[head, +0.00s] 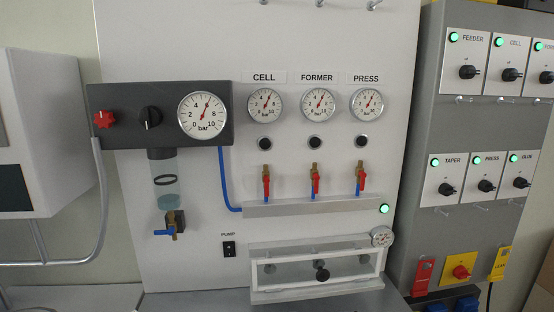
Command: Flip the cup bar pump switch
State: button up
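The pump switch (229,249) is a small black rocker on the white panel, low and left of centre, under a label reading "PUMP". Its rocker position is too small to tell. A framed clear-fronted unit (318,270) with dark round cups or knobs inside is mounted to the right of the switch; I cannot tell whether it is the cup bar. My gripper is not in view.
A dark regulator block (170,130) with a gauge and red knob is above the switch. Gauges and red-handled valves (315,186) line the panel's middle. A grey control cabinet (480,130) with lit green lamps stands right. The panel around the switch looks clear.

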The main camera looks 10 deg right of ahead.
aim_at(230, 251)
jog(key=i+l+u, duration=0.1)
jog(key=u, duration=0.3)
jog(key=i+l+u, duration=0.15)
jog(key=i+u, duration=0.2)
jog(key=i+l+u, duration=0.15)
jog(key=u, duration=0.25)
